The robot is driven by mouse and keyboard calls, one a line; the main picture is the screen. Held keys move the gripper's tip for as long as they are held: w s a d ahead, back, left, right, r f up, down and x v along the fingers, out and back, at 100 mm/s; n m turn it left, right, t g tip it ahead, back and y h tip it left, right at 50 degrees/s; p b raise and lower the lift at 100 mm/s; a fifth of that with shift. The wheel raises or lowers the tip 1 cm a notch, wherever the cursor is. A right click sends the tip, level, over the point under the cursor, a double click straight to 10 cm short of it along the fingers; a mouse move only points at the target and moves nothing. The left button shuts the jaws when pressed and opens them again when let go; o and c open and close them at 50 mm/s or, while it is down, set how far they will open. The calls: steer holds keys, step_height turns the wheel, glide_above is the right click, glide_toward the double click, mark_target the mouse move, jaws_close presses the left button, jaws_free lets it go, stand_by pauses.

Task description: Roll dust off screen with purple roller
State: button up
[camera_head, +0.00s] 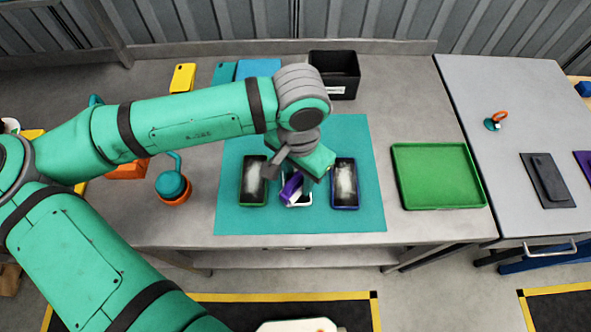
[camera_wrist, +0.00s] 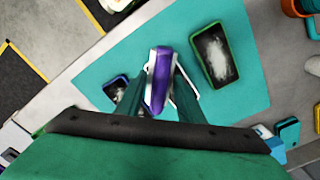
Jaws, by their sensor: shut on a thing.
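My gripper (camera_wrist: 168,92) is shut on the purple roller (camera_wrist: 159,80), which also shows in the head view (camera_head: 291,187). The roller is above the teal mat (camera_head: 232,214). Three phones lie on the mat in a row. The left one, with a green edge (camera_head: 253,181), and the right one, with a blue edge (camera_head: 345,183), have whitish dust on their dark screens. The middle phone (camera_head: 305,199) has a white edge and lies under the roller, mostly hidden by it and my gripper. I cannot tell whether the roller touches its screen.
A green tray (camera_head: 437,205) stands right of the mat, and a black bin (camera_head: 335,77) behind it. An orange and teal container (camera_head: 173,187) stands at the left. Yellow (camera_head: 183,78) and blue phones lie at the back.

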step_height(320, 180, up, 2)
steer(key=shift+w+d+r, duration=0.1)
steer(key=shift+r, duration=0.3)
stand_by(0.4)
